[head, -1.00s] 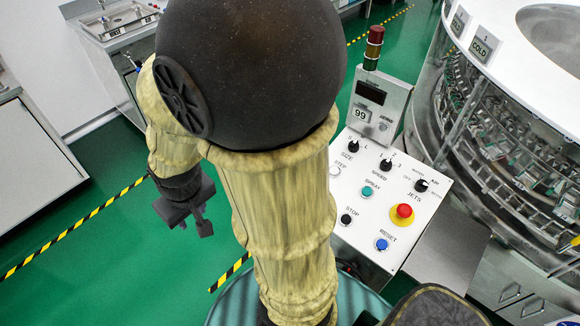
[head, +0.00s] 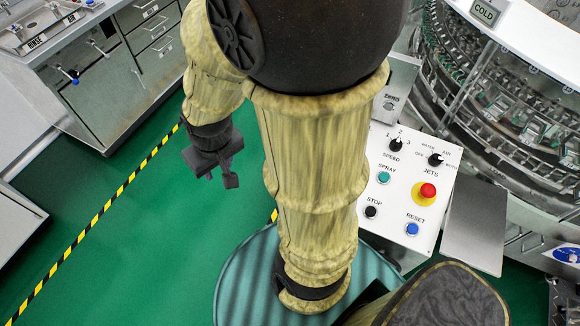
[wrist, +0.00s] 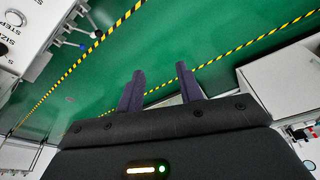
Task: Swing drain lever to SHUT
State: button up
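I cannot tell for sure which part is the drain lever, and no SHUT marking can be read. A lever with a blue tip (head: 70,75) sticks out from the front of the sink cabinet at upper left in the head view. A blue and white label (head: 567,255) is on the lower part of the round washer at the right edge, partly cut off. My gripper (head: 224,178) hangs over the green floor, away from both. In the wrist view its two fingers (wrist: 160,88) stand apart with nothing between them.
A control panel (head: 405,180) with knobs and buttons stands right of my arm, before the round washer (head: 500,120). A sink counter (head: 45,30) marked RINSE is at upper left. Yellow-black floor tape (head: 100,215) crosses open green floor (head: 150,250).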

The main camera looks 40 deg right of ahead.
jog(key=shift+w, duration=0.4)
jog(key=shift+o, duration=1.1)
jog(key=shift+s, duration=0.3)
jog(key=shift+o, duration=0.6)
jog(key=shift+w+d+f, duration=0.1)
jog(key=shift+d+f, duration=0.05)
jog(key=shift+f, duration=0.05)
jog(key=w+d+f+m+g+b, duration=0.1)
jog(key=w+d+f+b, duration=0.2)
jog(key=d+f+b, duration=0.8)
jog(key=w+d+f+m+g+b, duration=0.1)
jog(key=w+d+f+b, duration=0.3)
jog(key=d+f+b, duration=0.7)
jog(key=d+f, duration=0.1)
jog(key=d, duration=0.2)
jog(key=shift+m+g+b, duration=0.3)
jog(key=shift+w+f, duration=0.1)
notch_tip(320, 180, down, 17)
jog(key=b, duration=0.5)
jog(key=shift+d+f, duration=0.15)
